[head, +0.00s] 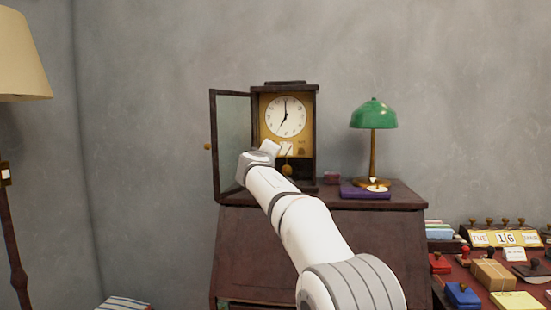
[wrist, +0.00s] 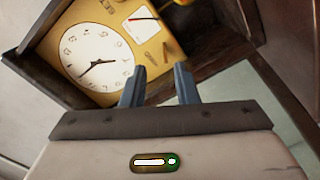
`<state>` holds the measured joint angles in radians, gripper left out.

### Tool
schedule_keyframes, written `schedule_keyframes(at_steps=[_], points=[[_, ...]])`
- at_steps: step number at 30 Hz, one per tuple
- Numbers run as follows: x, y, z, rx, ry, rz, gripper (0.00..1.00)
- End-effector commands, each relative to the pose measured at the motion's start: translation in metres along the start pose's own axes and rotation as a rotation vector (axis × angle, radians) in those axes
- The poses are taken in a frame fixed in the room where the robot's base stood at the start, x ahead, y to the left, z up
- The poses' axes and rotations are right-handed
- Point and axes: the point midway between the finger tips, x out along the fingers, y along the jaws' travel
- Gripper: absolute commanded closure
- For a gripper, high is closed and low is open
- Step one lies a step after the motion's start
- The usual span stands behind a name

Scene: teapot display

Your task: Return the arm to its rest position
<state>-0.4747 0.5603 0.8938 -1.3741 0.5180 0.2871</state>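My gripper shows in the wrist view (wrist: 160,85) with its two grey fingers apart and nothing between them. It points at the yellow dial panel of the clock, close to the clock's open front. In the head view my arm reaches up to the clock (head: 285,115), which stands on a dark wooden desk (head: 320,245). The clock's glass door (head: 233,140) stands open to the left. The gripper's fingers are hidden in the head view behind my wrist. A gold pendulum (head: 287,170) hangs below the white dial.
A green-shaded lamp (head: 373,115) stands on the desk, right of the clock, beside a purple flat item (head: 362,193). At the left is a floor lamp (head: 18,60). A table at the lower right holds stamps, a parcel (head: 493,274) and a calendar (head: 504,238).

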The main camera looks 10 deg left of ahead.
Motion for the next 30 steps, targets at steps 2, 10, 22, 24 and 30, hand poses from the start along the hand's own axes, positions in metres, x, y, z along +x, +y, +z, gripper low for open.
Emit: schedule_keyframes(at_steps=[2,10,22,24,30], points=[[-0.001,0.000,0.000,0.000,0.000,0.000,0.73],[-0.002,0.005,0.002,0.004,-0.008,-0.004,0.73],[-0.094,0.092,0.133,0.223,-0.413,-0.227,0.73],[-0.128,0.099,0.163,0.278,-0.508,-0.281,0.73],[-0.246,0.105,0.231,0.453,-0.775,-0.435,0.73]])
